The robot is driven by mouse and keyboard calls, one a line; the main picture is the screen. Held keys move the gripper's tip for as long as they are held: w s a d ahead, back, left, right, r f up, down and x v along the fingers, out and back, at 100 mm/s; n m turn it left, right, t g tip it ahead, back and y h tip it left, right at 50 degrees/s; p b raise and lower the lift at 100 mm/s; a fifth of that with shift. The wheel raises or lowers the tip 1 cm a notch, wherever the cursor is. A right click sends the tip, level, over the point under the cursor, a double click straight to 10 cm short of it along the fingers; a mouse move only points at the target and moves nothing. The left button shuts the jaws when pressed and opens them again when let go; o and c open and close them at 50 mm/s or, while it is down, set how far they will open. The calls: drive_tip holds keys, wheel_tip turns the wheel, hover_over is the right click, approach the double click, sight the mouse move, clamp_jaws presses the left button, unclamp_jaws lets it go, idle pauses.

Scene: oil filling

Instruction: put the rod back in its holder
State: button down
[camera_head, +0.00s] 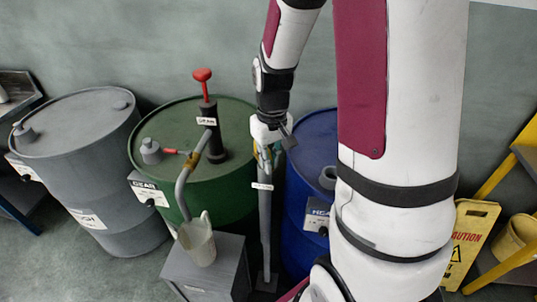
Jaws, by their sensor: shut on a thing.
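The rod (265,222) is a long grey bar with a small white label on its upper part. It stands about upright between the green drum and the blue drum. My gripper (267,148) comes down from above and is shut on the rod's upper end, where a bit of yellow shows. The rod's lower end reaches down to a small dark grey base (266,284) near the floor, which may be its holder. I cannot tell whether the rod sits in it or is just above or in front of it.
A green drum (150,190) with a red-handled pump (204,95) stands left of the rod. A blue drum (300,165) stands right. A pitcher (198,242) sits on a grey box (232,270). A grey drum (75,130) is far left; a yellow caution sign (468,240) is right.

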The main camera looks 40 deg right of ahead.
drive_tip(key=shift+f, duration=0.2)
drive_tip(key=c, duration=1.6)
unclamp_jaws()
